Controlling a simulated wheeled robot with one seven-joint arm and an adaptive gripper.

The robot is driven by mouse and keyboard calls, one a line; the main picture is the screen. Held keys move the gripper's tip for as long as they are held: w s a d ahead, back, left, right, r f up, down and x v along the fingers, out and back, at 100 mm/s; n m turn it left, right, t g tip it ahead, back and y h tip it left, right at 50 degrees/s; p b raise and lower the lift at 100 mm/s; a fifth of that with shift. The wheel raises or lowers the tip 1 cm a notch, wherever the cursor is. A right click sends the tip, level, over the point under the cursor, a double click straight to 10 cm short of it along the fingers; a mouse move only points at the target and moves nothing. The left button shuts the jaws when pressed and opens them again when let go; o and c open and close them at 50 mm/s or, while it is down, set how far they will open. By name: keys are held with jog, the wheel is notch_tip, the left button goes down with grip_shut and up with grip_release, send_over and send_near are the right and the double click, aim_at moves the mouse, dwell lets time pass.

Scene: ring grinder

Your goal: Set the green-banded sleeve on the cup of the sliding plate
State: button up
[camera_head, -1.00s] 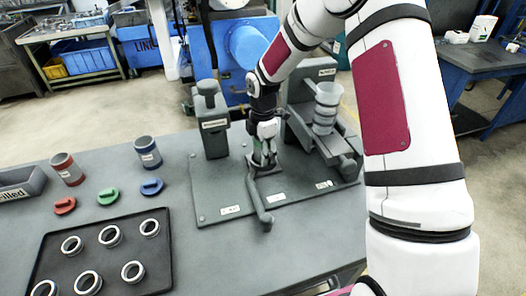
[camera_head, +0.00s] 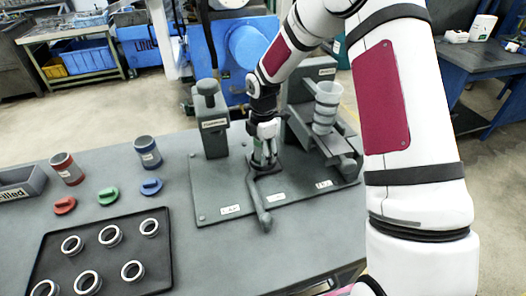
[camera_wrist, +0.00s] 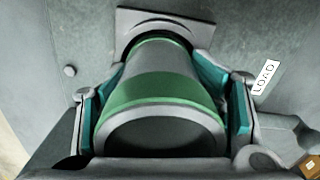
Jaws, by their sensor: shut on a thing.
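The green-banded sleeve (camera_wrist: 160,95) is grey with green bands, and it fills the middle of the wrist view. My gripper (camera_head: 263,155) is shut on it, with teal pads on both sides. In the wrist view, the sleeve's far end is at the pale square part of the sliding plate (camera_wrist: 128,20). The sleeve hides the cup, so I cannot tell whether it is seated. In the head view, my gripper and the sleeve are low over the sliding plate, behind its bent lever (camera_head: 262,212).
A LOAD label (camera_wrist: 265,77) lies right of the sleeve. A grey post (camera_head: 213,125) stands left of my gripper. Red (camera_head: 66,168) and blue-banded (camera_head: 148,152) sleeves, coloured caps and a black ring tray (camera_head: 60,255) are on the left.

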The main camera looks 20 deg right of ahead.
jog(key=shift+o, duration=0.3)
jog(key=shift+s+d+f, duration=0.1)
jog(key=shift+s+f, duration=0.15)
jog(key=shift+f, duration=0.35)
jog(key=o, duration=1.5)
jog(key=shift+f, duration=0.1)
jog(key=shift+c, duration=0.2)
jog(key=shift+o, duration=0.6)
jog(key=shift+w, duration=0.15)
jog(key=shift+o, duration=1.3)
jog(key=shift+r, duration=0.2)
jog(key=shift+r, duration=0.15)
jog(key=shift+r+p, duration=1.15)
jog(key=shift+r, duration=2.3)
jog(key=shift+r, duration=0.1)
